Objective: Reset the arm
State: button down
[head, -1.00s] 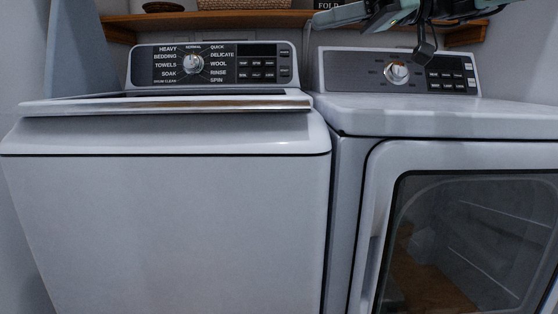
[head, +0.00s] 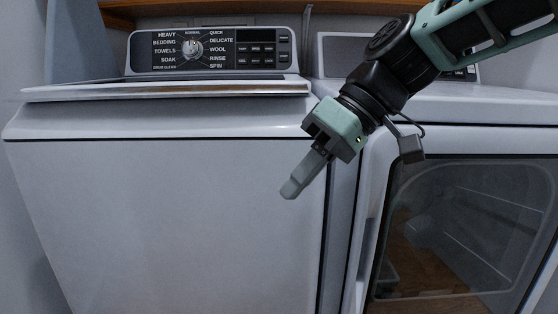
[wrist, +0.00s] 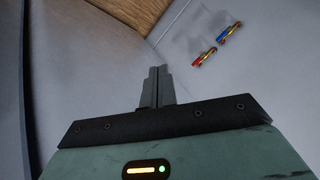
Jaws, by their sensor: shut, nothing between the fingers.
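My gripper (head: 291,188) hangs from my arm, which reaches in from the upper right of the head view. It points down and to the left, in front of the gap between the white washer (head: 170,200) and the white dryer (head: 375,165). Its fingers are together with nothing between them. In the wrist view the gripper (wrist: 157,72) shows its two grey fingers side by side, shut and empty.
The dryer's glass door (head: 460,230) is at the right. A wooden shelf (head: 220,19) runs along the back wall. In the wrist view, a small red-and-gold item (wrist: 204,57) and a blue-and-gold item (wrist: 229,33) show at the upper right.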

jog(key=s+d+f+m+t+h, duration=0.1)
jog(key=s+d+f+m+h, duration=0.1)
jog(key=s+d+f+h, duration=0.4)
jog(key=s+d+f+m+h, duration=0.1)
jog(key=s+d+f, duration=0.5)
jog(key=s+f, duration=0.4)
notch_tip(320, 180, up, 35)
jog(key=p, duration=3.7)
jog(key=shift+w+a, duration=0.2)
jog(key=shift+w, duration=0.2)
